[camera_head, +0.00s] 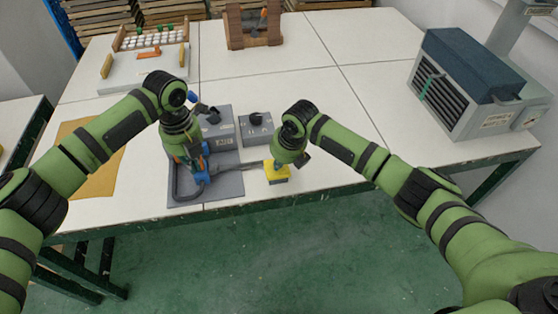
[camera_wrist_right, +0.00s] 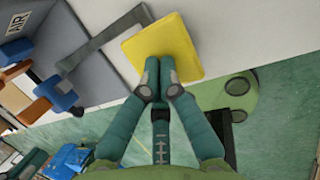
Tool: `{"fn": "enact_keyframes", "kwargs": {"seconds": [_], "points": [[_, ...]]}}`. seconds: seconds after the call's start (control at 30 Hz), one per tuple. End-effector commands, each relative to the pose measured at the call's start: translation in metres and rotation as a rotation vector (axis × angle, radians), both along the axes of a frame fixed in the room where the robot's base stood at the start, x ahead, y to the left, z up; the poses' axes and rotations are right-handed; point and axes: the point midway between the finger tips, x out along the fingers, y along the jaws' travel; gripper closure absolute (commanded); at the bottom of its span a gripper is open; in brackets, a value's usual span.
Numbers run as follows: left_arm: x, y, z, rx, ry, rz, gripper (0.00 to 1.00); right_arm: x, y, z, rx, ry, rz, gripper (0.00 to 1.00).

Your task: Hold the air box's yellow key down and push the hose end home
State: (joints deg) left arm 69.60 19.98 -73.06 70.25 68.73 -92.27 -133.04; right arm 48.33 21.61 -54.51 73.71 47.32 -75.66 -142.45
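The grey air box (camera_head: 217,124) stands on a grey mat; its AIR label shows at the upper left of the right wrist view (camera_wrist_right: 14,24). The yellow key (camera_head: 277,174) sits at the end of a grey lever and is large in the right wrist view (camera_wrist_right: 180,38). My right gripper (camera_wrist_right: 158,66) has its fingers together, tips over the yellow key and seemingly touching it. My left gripper (camera_head: 198,168) is in front of the air box, beside blue and orange parts; its fingers are too small and covered to read. A dark hose (camera_head: 178,188) curves below it; its end is hidden.
A second grey box (camera_head: 256,128) with a black knob stands right of the air box. A grey machine (camera_head: 470,90) stands at the right, a wooden holder (camera_head: 252,38) at the back. The table's front edge is close to the yellow key. The table's middle is clear.

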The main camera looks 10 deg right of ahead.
Motion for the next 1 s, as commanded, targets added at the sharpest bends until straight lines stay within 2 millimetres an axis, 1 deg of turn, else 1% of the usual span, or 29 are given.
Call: {"fn": "enact_keyframes", "kwargs": {"seconds": [0.07,0.17,1.0], "points": [[0.000,0.000,-0.001,0.000,0.000,0.000,1.00,-0.002,0.000,-0.002,-0.002,0.007,0.001,1.00],[0.000,0.000,-0.007,0.000,0.001,0.000,1.00,-0.002,0.000,-0.002,-0.002,0.008,0.001,1.00],[-0.001,0.000,-0.075,0.001,0.002,0.000,1.00,-0.004,0.000,-0.003,-0.003,0.012,0.000,1.00]]}}
